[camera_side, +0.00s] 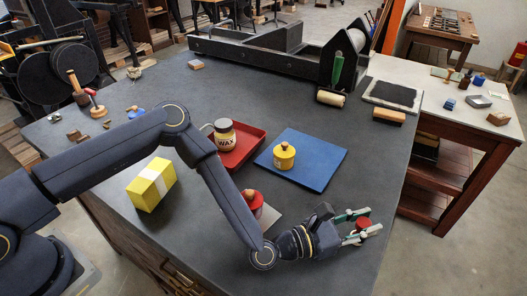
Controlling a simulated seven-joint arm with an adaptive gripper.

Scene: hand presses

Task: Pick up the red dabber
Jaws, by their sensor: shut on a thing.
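The red dabber (363,223) shows as a small round red top between the fingers of my gripper (362,229), at the right front of the dark worktop. My gripper is shut on it, and its fingers hide most of the lower part. I cannot tell whether its underside touches the worktop.
A red-topped pot (252,199) on a pale sheet is partly hidden behind my arm. A yellow pot (284,156) stands on a blue mat (322,151). A wax jar (224,134) is in a red tray (247,155). A yellow box (148,188) stands left.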

